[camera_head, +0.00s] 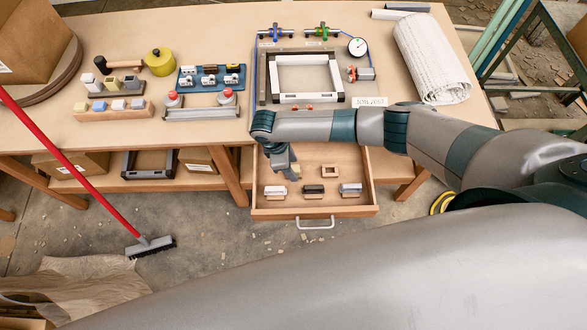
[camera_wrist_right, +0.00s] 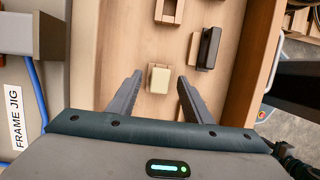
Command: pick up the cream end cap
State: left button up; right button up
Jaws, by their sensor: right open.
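My right gripper (camera_wrist_right: 160,76) is open, with one finger on each side of the cap in the picture and visible gaps on both sides. I cannot tell whether the fingertips are level with the cap or above it. In the head view a small part of the cream end cap (camera_head: 295,170) shows beside the right gripper (camera_head: 288,172), which reaches down into the drawer and hides the rest. My left gripper is not in view.
The drawer (camera_head: 342,211) also holds a dark end cap (camera_head: 313,188), a silver-white one (camera_head: 350,187) and a wooden holder (camera_head: 329,171). The table edge and frame jig (camera_head: 262,75) lie behind. A broom (camera_head: 90,165) leans at left.

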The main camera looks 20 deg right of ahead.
aim_at(296, 168)
jog(key=c, duration=1.1)
jog(key=shift+r, duration=0.1)
jog(key=shift+r+b, duration=0.35)
jog(key=shift+r, duration=0.4)
notch_tip(296, 168, up, 2)
jog(key=shift+r+b, duration=0.1)
jog(key=shift+b, duration=0.3)
jog(key=s+d+r, duration=0.2)
jog(key=s, duration=0.1)
jog(key=s+d+r+b, duration=0.1)
jog(key=s+d+r, duration=0.1)
jog(key=s, duration=0.1)
jog(key=s+d+r+b, duration=0.1)
jog(key=s+d+r, duration=0.1)
jog(key=s+r, duration=0.1)
jog(key=shift+s+d+r, duration=0.1)
jog(key=shift+s+d, duration=0.2)
jog(key=shift+d, duration=0.05)
